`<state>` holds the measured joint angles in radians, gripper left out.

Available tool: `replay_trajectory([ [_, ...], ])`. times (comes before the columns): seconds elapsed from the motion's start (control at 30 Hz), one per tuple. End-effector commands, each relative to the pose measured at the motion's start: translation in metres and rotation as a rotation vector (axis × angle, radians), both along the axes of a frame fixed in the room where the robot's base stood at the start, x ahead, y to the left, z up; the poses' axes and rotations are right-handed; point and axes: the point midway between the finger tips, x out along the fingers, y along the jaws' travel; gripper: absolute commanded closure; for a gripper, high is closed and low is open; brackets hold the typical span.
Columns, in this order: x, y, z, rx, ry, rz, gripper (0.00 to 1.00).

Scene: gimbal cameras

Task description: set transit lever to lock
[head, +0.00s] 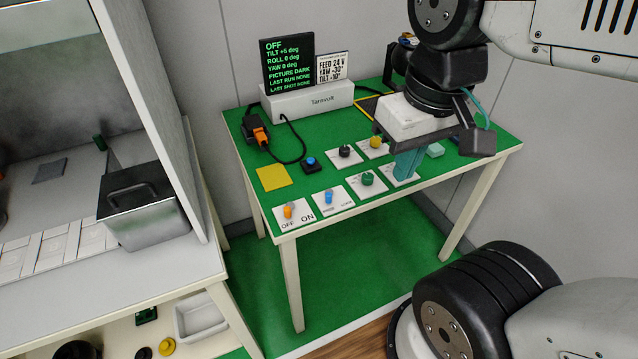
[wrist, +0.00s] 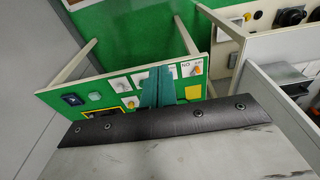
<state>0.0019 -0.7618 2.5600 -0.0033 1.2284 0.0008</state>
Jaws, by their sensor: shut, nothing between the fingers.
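A small blue lever (head: 329,197) stands on a white plate at the table's front edge, second from the left. The plate's two words are too small to read surely, so I cannot confirm it is the transit lever. Left of it, an orange lever (head: 288,211) sits on a plate marked OFF and ON; it also shows in the wrist view (wrist: 197,70). My gripper (head: 407,165) is shut and empty, its teal fingers pointing down over the front right plate, apart from the blue lever. In the wrist view the fingers (wrist: 155,88) hide part of the plates.
A green dial (head: 367,179), black knob (head: 345,151), yellow knob (head: 376,142) and blue button (head: 310,161) share the green table. A display (head: 287,63) reads OFF, TILT +5 deg. A yellow pad (head: 272,178) lies left. A grey-topped bench with a metal bin (head: 147,205) stands further left.

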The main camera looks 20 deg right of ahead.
Motion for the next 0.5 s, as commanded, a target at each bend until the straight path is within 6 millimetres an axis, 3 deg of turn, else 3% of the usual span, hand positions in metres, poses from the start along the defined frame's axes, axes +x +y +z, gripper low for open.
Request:
replay_trajectory([
  [0.13,0.008,0.000,0.001,-0.005,0.010,0.020,1.00],
  [0.27,0.034,0.001,0.001,-0.023,0.044,0.088,1.00],
  [0.5,0.119,0.013,-0.015,-0.077,0.137,0.313,1.00],
])
